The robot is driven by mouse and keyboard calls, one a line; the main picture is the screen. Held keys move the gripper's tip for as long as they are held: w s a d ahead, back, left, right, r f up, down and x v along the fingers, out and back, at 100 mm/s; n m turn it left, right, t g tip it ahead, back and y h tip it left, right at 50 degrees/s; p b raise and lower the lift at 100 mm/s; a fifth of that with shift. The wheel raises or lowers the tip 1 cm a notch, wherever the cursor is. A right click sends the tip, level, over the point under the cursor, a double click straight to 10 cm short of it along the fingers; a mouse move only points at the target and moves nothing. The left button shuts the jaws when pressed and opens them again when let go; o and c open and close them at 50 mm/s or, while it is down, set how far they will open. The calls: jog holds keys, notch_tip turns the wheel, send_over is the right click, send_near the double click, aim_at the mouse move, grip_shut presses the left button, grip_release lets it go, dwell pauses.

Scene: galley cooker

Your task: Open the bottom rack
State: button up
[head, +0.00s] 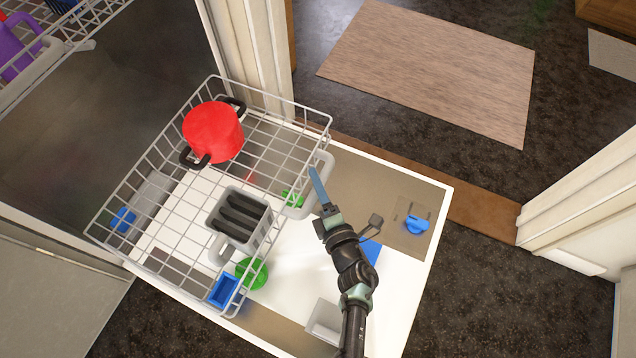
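The bottom rack (160,255) is a grey wire basket standing out over the lowered white door (400,290) in the head view. A red pot (213,132) with black handles sits at its back corner. A grey cutlery holder (263,235) with dark slots sits nearer its front. A pale grey handle (322,172) is on the rack's right side. My gripper (317,184) is at this handle, its blue finger overlapping it in the picture. I cannot tell whether it touches the handle. The fingers are seen edge-on, so the gap between them is hidden.
An upper rack (58,48) with a purple mug (17,48) shows at the top left. A blue knob (417,224) is near the door's right edge. Pale cabinet edges stand to the right and behind. Dark floor with a brown mat (435,65) lies beyond.

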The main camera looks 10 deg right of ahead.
jog(key=s+d+r+p, duration=0.1)
jog(key=s+p, duration=0.3)
jog(key=s, duration=0.8)
jog(key=shift+s+d+r+p, duration=0.35)
jog(key=shift+d+r+p, duration=0.05)
jog(key=shift+d, duration=0.05)
